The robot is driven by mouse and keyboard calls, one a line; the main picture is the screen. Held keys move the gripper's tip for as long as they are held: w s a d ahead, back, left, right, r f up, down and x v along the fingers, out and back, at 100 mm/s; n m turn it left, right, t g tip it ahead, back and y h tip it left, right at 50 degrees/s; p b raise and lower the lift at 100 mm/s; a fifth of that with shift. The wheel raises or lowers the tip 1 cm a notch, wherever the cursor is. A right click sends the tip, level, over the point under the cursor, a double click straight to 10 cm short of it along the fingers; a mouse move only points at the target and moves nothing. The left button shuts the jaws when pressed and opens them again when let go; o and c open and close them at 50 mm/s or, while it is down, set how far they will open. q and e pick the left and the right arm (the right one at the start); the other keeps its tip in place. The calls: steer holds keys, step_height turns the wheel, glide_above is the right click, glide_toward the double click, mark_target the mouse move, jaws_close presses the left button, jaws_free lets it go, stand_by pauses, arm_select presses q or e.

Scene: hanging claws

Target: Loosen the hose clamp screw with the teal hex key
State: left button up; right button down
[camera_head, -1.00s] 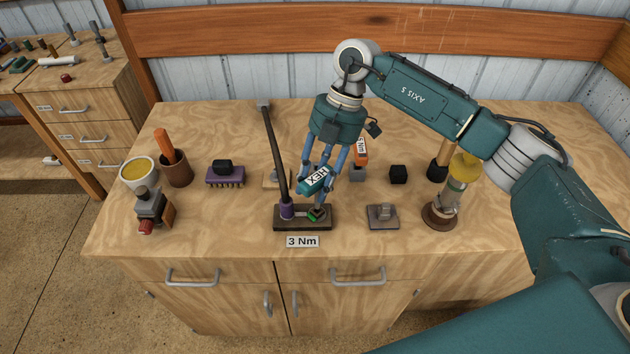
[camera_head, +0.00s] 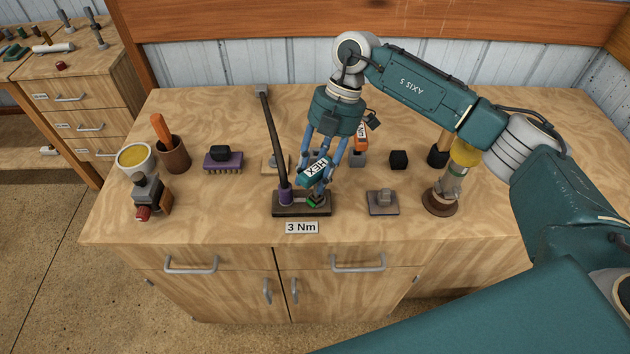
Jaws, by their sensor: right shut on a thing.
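The teal hex key (camera_head: 314,170) has a teal body with a white label reading HEX. My right gripper (camera_head: 318,182) comes down from above with its blue fingers shut around the key. The key's lower end is over the right part of a dark base plate (camera_head: 298,211), beside a small green piece (camera_head: 311,203). I take the clamp to be the fixture on this plate, but the fingers hide most of it. I cannot tell whether the key sits in the screw. A tall dark rod (camera_head: 272,138) with a purple foot rises from the plate's left. My left gripper is not in view.
A "3 Nm" label (camera_head: 302,227) lies in front of the plate. A grey block on a small plate (camera_head: 383,202) and a yellow-topped lamp-like item (camera_head: 448,185) stand to the right. A purple brush (camera_head: 223,159), brown cup (camera_head: 174,155) and small vise (camera_head: 150,194) stand left.

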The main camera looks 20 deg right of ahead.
stand_by(0.3)
steer(key=n, duration=0.1)
steer(key=n+g+b, duration=0.1)
steer(key=n, duration=0.1)
steer(key=shift+a+f+n+h, duration=0.15)
steer(key=shift+n+h, duration=0.15)
steer(key=shift+h, duration=0.1)
steer(key=shift+s+n+g+h+b, duration=0.15)
steer(key=shift+n+g+h+b, duration=0.15)
steer(key=shift+n, duration=0.5)
